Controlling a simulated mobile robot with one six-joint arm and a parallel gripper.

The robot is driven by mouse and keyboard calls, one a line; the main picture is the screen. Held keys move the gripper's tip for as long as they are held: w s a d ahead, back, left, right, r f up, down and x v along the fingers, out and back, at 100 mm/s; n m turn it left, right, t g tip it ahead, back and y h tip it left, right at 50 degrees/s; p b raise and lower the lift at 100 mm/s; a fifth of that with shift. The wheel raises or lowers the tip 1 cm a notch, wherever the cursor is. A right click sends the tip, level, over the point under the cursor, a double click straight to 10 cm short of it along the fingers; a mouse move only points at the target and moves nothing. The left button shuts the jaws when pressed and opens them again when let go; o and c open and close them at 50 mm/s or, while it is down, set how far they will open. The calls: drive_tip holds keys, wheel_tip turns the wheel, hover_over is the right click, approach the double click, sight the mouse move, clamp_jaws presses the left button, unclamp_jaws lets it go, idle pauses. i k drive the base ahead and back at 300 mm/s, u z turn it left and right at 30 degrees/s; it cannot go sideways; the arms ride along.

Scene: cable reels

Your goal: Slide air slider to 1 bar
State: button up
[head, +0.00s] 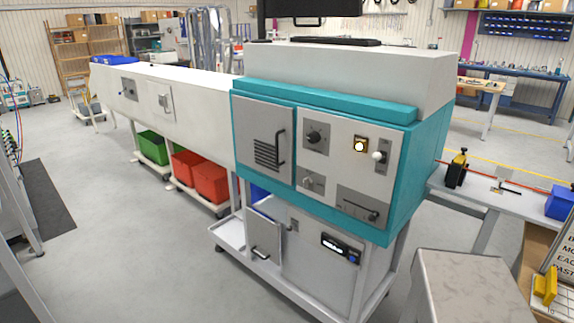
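The teal and white machine (420,165) stands in the middle of the head view, with a light control panel (340,165) on its front. Two slider-like controls show on the panel. One is a grey plate with a horizontal slot (362,207) at the lower right, its dark knob (374,215) toward the right end. The other is an upright slot plate (384,146) at the upper right with a white knob (378,156). The markings are too small to read, so I cannot tell which is the air slider or its value. My gripper is not in view.
The panel also has a dark rotary knob (314,137), a lit button (360,146) and a small lever (313,183). A grey block-like stand (475,290) is at front right. Open floor (120,230) lies to the left.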

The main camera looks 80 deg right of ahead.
sight(372, 218)
drive_tip(key=k, duration=0.2)
drive_tip(key=z, duration=2.95)
drive_tip(key=i, duration=0.6)
drive_tip(key=z, duration=0.05)
drive_tip(key=k, duration=0.2)
drive_tip(key=z, duration=0.1)
